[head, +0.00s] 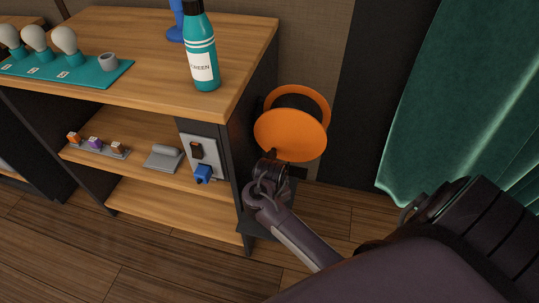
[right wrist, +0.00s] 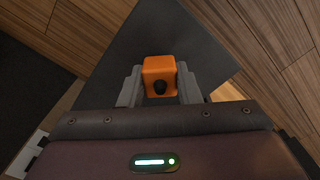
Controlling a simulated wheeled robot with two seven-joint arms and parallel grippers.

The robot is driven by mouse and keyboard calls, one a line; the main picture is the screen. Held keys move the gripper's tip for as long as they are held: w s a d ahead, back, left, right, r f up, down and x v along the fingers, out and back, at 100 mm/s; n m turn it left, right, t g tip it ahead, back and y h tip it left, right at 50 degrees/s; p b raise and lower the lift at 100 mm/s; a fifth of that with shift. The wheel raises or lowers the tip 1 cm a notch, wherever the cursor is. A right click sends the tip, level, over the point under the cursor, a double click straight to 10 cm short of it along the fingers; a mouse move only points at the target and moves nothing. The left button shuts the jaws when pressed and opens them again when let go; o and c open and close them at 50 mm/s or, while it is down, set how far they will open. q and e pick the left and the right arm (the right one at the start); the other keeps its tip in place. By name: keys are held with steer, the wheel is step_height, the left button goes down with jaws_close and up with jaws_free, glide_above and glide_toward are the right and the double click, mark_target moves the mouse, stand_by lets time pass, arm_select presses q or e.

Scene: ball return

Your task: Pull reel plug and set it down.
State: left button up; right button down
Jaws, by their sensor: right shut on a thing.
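The orange cable reel (head: 290,135) stands at the right end of the wooden shelf unit, beside the wall. My right gripper (head: 283,172) is in front of and just below the reel in the head view. In the right wrist view its fingers (right wrist: 160,88) are shut on the orange reel plug (right wrist: 159,67), a small block with a black round part on the face towards the camera. The plug is hidden behind my gripper in the head view. My left gripper is in neither view.
A dark flat surface (right wrist: 165,30) lies beyond the plug, with wood floor around it. The shelf unit (head: 232,110) carries a teal bottle (head: 202,55) near its right edge. A green curtain (head: 455,90) hangs right.

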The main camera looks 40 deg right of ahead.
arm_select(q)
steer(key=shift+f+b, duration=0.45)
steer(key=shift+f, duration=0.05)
arm_select(e)
steer(key=shift+f, duration=0.7)
steer(key=c, duration=1)
jaws_free()
steer(key=shift+o, duration=0.2)
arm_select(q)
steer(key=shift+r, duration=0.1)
arm_select(e)
step_height(320, 180, up, 3)
steer(key=shift+d+f+p, duration=0.1)
steer(key=shift+p, duration=0.85)
step_height(320, 180, up, 5)
steer(key=shift+f+p, duration=0.15)
steer(key=shift+p, duration=1.05)
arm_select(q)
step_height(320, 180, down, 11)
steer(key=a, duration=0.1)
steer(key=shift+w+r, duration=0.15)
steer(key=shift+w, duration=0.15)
arm_select(e)
steer(key=shift+r, duration=0.2)
steer(key=shift+s, duration=0.1)
